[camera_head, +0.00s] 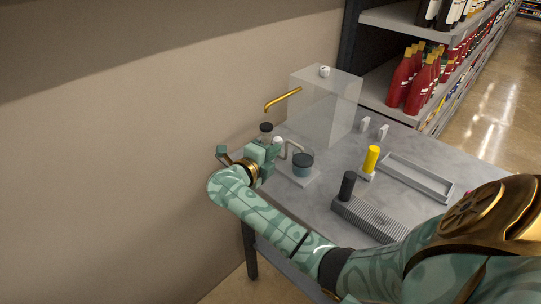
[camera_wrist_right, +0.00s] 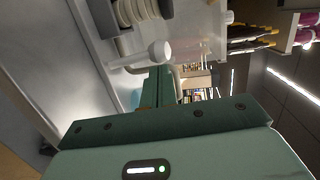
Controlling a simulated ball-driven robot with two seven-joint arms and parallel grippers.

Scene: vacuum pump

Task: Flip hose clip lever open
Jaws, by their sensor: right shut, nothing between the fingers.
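My right gripper (camera_head: 268,148) is at the far left end of the table, its fingers shut together with nothing between them. In the wrist view the shut fingers (camera_wrist_right: 158,85) point at a white round knob on a short stem (camera_wrist_right: 158,52). The knob appears just beyond the fingertips; I cannot tell whether they touch. In the head view a white knob (camera_head: 277,140) shows beside the gripper. I cannot make out a separate hose clip lever, and the gripper covers part of this spot. A dark-capped post (camera_head: 266,128) stands just behind. My left gripper is not in view.
A teal pot with a dark lid (camera_head: 303,165) is right of the gripper. A yellow cylinder (camera_head: 371,158), ribbed block (camera_head: 370,218) and shallow tray (camera_head: 415,178) lie farther right. The wall is close left.

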